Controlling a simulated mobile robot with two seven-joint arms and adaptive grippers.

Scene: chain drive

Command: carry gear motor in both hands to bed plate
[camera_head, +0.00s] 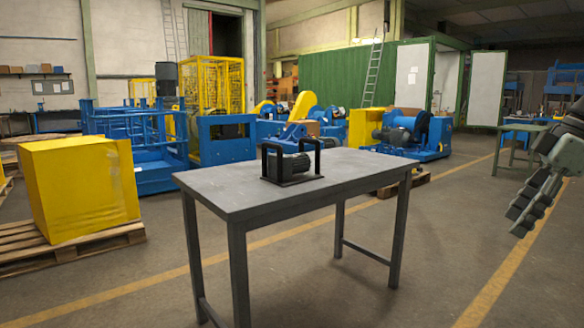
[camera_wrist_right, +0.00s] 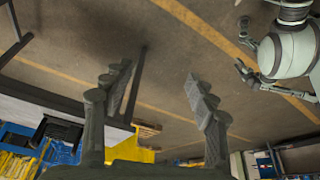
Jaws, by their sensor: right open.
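The gear motor (camera_head: 297,164) is a dark, ribbed unit in a black cradle with two upright loop handles. It sits upright on the grey table (camera_head: 235,190), near the far edge. Its dark shape also appears at the lower left of the right wrist view (camera_wrist_right: 60,130). My right gripper (camera_head: 532,200) is at the right edge of the head view, well apart from the motor. In the right wrist view its two fingers (camera_wrist_right: 162,92) are spread with nothing between them. My left gripper is not seen in the head view. I cannot tell which blue structure is the bed plate.
A blue machine with a drum (camera_head: 415,135) stands behind the table at the right. A yellow block (camera_head: 80,190) on a pallet stands at the left. A green bench (camera_head: 520,128) is at the far right. The floor right of the table is clear.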

